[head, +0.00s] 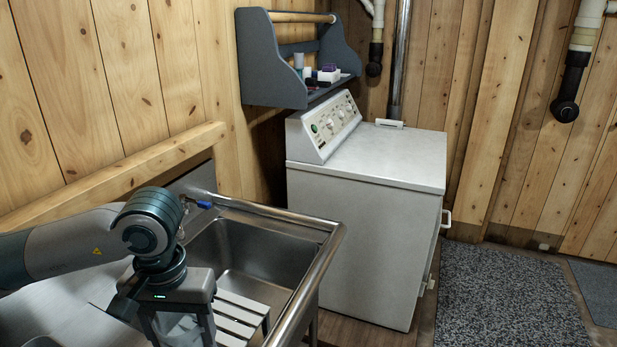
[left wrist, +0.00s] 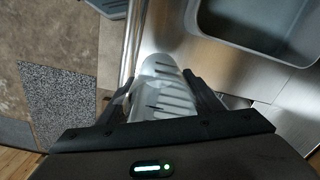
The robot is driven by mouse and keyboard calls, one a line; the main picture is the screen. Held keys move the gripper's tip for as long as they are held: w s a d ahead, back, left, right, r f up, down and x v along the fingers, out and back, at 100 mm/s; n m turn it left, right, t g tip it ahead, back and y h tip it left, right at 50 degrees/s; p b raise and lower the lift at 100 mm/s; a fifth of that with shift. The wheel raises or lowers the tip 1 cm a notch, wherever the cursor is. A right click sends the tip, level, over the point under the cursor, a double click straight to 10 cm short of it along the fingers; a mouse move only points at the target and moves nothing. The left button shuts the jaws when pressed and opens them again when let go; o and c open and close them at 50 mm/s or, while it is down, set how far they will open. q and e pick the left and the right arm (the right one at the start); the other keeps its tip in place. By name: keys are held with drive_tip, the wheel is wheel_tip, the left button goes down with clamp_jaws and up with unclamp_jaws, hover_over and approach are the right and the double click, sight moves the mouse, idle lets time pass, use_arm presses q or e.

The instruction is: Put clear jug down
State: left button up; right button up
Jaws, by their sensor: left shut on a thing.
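The clear jug (left wrist: 160,92) is see-through and sits between the two fingers of my left gripper (left wrist: 160,80) in the left wrist view. The gripper is shut on it. Dark slot-like stripes show through its wall. In the head view my left gripper (head: 180,335) points down at the bottom edge, by the sink. Only a faint part of the jug (head: 178,326) shows between the fingers there, and its base is hidden. I cannot tell whether the jug touches a surface. My right gripper is not in view.
A steel sink basin (head: 232,240) with a raised tubular rim (head: 310,262) lies beside the gripper. A white slatted rack (head: 232,318) is just right of it. A blue-handled tap (head: 203,204) is behind. A white washing machine (head: 365,220) stands to the right.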

use_arm(q)
wheel_tip(320, 180, down, 6)
drive_tip(key=shift+f, duration=0.25)
idle(0.4)
idle(1.1)
drive_tip(key=shift+r, duration=0.15)
wheel_tip(320, 180, up, 6)
drive_tip(key=shift+r, duration=0.25)
wheel_tip(320, 180, down, 7)
drive_tip(key=shift+r, duration=0.1)
drive_tip(key=shift+w+r, duration=0.1)
idle(0.3)
